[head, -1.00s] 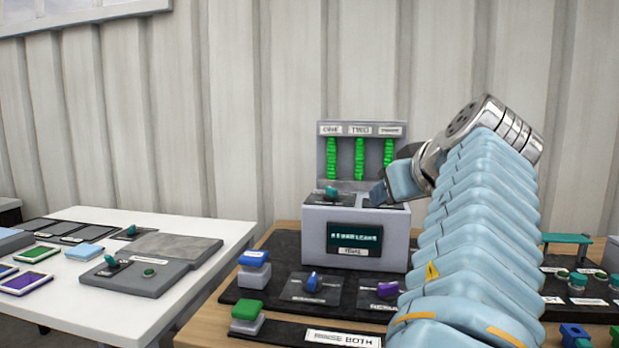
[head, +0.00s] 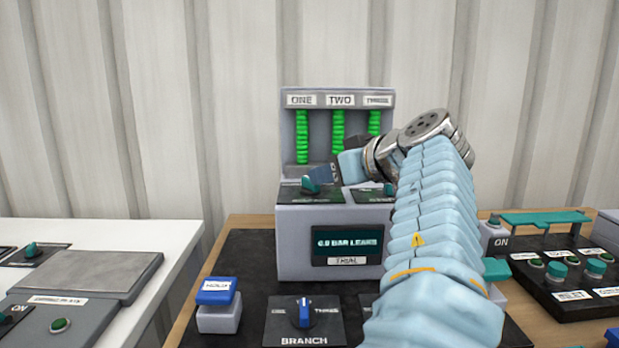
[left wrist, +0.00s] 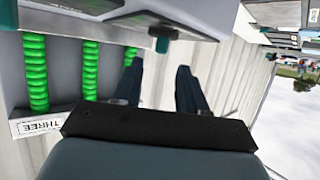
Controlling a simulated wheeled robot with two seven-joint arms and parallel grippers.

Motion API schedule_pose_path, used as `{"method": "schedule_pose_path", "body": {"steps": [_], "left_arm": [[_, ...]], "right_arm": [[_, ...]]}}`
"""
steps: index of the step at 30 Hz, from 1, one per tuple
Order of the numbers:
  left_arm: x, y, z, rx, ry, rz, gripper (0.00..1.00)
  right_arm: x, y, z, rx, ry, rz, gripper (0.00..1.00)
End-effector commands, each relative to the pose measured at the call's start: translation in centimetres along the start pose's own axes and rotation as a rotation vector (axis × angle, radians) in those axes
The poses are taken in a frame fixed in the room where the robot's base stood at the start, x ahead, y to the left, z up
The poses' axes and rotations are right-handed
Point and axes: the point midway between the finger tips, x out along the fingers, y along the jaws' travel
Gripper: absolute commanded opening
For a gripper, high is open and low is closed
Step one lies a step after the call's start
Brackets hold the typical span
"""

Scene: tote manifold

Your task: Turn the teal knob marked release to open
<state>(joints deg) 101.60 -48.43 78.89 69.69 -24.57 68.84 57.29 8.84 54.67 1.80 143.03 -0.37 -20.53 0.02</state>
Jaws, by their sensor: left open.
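A grey box (head: 297,245) with a lit display (head: 347,243) stands on the black base. Two teal knobs sit on its top: one at the left (head: 312,182) and one at the right (head: 388,189), partly hidden by my arm. I cannot read a release marking on either. My left gripper (head: 326,173) is just behind and beside the left knob. In the left wrist view its two fingers (left wrist: 160,66) are apart with nothing between them. A teal knob (left wrist: 162,44) shows just beyond the fingertips, roughly in line with the gap. My right gripper is not in view.
Green columns labelled ONE (head: 302,136), TWO (head: 338,130) and THREE stand behind the knobs. A blue-topped HOLD block (head: 217,291) and a blue BRANCH knob (head: 304,312) are in front. A black panel (head: 575,300) with teal buttons is at the right.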

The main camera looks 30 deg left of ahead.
Motion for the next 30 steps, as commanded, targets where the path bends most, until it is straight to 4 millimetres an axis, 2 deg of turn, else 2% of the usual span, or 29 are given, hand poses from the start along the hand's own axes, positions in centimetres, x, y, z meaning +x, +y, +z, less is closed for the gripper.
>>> {"method": "schedule_pose_path", "body": {"steps": [3, 9, 14, 21, 30], "left_arm": [[2.8, -0.1, 0.0, -0.001, -0.002, -0.002, 0.41], [5.6, 0.0, 0.0, 0.0, -0.001, 0.0, 0.41], [6.5, 0.0, 0.0, -0.001, 0.001, 0.001, 0.41], [6.6, 0.0, 0.0, -0.001, 0.001, 0.001, 0.41], [6.5, 0.0, 0.0, 0.0, 0.001, 0.001, 0.0]], "right_arm": [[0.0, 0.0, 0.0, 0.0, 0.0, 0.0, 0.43], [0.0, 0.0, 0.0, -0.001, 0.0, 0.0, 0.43], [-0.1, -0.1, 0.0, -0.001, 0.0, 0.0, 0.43], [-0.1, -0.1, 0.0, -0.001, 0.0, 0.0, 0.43], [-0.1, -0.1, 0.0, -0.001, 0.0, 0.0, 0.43]]}}
